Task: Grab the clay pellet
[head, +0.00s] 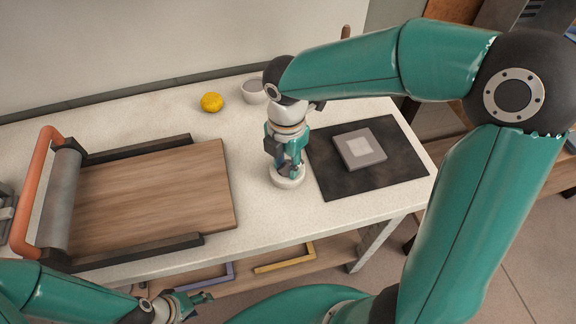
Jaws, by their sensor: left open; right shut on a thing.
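The clay pellet (287,182) looks like a pale grey, low round lump near the table's front edge, left of a dark mat. My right gripper (290,170) points down at it from above and is shut on it; the fingers hide part of its top. The pellet seems to rest on the table, though I cannot tell whether it is slightly lifted. My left gripper (205,298) is open and empty, low in front of the table, far from the pellet.
A slab roller with a wooden board (150,200) fills the table's left. A dark mat (330,180) with a grey square block (368,158) lies right. A yellow round thing (211,102) and a small bowl (253,92) stand behind. White tabletop (245,140) is clear between.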

